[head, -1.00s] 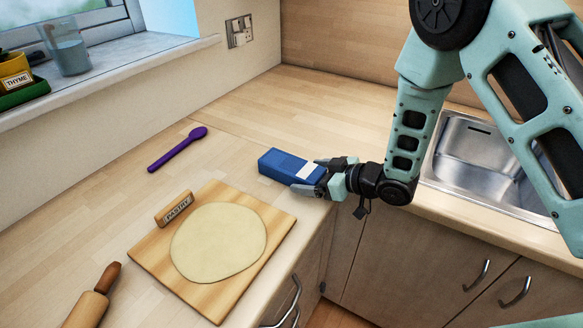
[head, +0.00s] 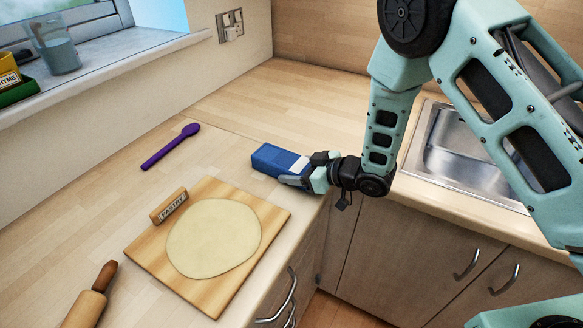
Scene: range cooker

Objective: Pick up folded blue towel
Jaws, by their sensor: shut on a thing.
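The folded blue towel (head: 272,159) is a dark blue block with a white band at its right end. It is at the inner corner of the wooden worktop, near the front edge. My gripper (head: 297,175) reaches it from the right and is shut on its right end, with one finger showing along the near side. The far finger is mostly hidden. I cannot tell for sure whether the towel's underside is clear of the worktop.
A purple spoon (head: 170,147) lies behind left, a rolling pin (head: 88,305) front left. The sink (head: 465,160) is at right. The worktop behind is clear.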

